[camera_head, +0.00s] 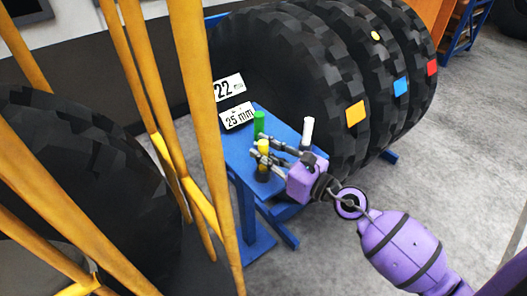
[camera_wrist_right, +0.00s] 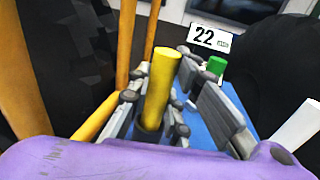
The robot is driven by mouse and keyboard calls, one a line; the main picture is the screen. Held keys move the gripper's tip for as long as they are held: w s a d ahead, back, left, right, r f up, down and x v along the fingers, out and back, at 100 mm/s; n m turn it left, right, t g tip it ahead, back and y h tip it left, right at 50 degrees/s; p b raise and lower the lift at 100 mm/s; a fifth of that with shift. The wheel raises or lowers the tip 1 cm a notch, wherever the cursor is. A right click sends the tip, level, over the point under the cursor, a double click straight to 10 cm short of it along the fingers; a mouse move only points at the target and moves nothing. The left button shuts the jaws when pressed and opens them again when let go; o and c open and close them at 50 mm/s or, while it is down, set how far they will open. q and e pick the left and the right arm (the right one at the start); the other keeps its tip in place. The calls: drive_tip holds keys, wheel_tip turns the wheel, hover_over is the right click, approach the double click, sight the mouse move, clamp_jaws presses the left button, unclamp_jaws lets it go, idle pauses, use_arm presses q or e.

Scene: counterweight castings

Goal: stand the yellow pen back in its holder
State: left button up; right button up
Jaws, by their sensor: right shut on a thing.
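The yellow pen (camera_head: 263,146) stands about upright between the fingers of my right gripper (camera_head: 265,153), which is shut on it. In the right wrist view the yellow pen (camera_wrist_right: 162,80) rises between the grey fingers (camera_wrist_right: 158,105). A dark round piece (camera_wrist_right: 148,131) shows around or just below the pen's lower part; it looks like the holder. In the head view a dark piece (camera_head: 262,175) also shows under the pen. I cannot tell whether the pen's end is inside it or just above it. My left gripper is not in view.
A green pen (camera_head: 259,122) and a white pen (camera_head: 307,131) stand upright on the blue stand (camera_head: 236,157). Signs reading 22 (camera_head: 228,88) and 25 mm (camera_head: 237,117) are behind. Large black tyres (camera_head: 300,70) flank the stand, and yellow poles (camera_head: 192,110) stand at left.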

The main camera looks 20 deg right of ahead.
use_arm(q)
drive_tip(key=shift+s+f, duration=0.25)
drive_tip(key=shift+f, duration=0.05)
use_arm(e)
drive_tip(key=shift+f, duration=0.3)
drive_tip(key=o, duration=1)
drive_tip(key=shift+r, duration=0.1)
drive_tip(key=shift+c, duration=0.2)
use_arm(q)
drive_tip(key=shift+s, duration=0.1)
use_arm(e)
drive_tip(key=v, duration=1.2)
